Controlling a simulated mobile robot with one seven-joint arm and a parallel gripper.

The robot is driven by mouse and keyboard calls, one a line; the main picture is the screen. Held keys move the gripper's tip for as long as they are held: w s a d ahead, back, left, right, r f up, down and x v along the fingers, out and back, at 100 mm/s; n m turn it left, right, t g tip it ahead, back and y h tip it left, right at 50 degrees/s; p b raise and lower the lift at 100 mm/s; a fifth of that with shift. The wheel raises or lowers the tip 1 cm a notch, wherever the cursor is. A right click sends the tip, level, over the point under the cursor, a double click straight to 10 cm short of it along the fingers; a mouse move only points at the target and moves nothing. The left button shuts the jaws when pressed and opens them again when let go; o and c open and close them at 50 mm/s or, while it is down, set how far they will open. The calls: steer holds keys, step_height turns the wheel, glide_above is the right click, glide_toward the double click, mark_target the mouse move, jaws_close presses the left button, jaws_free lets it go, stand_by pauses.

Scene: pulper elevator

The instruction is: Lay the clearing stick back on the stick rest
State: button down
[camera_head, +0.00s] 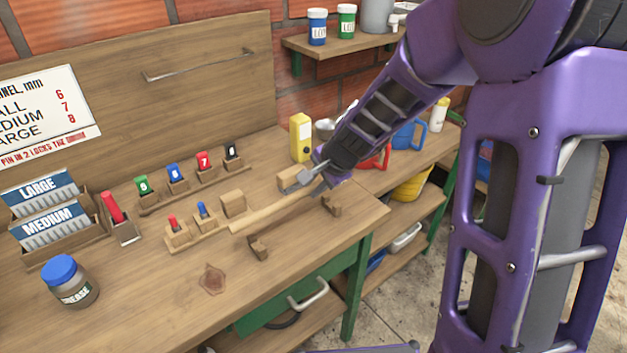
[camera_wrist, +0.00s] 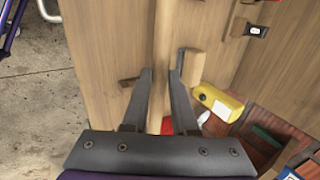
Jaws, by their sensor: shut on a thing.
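The clearing stick (camera_head: 270,216) is a long pale wooden stick with a broader flat end at the left. My gripper (camera_head: 303,180) is shut on it near its right part. In the wrist view the stick (camera_wrist: 166,30) runs lengthwise between the two dark fingers (camera_wrist: 163,75). The stick rest shows as two small dark wooden notched blocks near the bench's front edge, a left one (camera_head: 258,248) and a right one (camera_head: 331,205). The stick is behind both blocks in the head view; its height above the bench is hard to tell. My arm hides its far right end.
Wooden blocks (camera_head: 233,204) and a rack with red and blue pins (camera_head: 190,232) stand behind and left of the stick. A grease jar (camera_head: 70,281) sits front left. The bench front is mostly clear.

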steer(key=shift+f+b, duration=3.4)
steer(key=shift+f, duration=0.45)
steer(key=c, duration=0.6)
jaws_free()
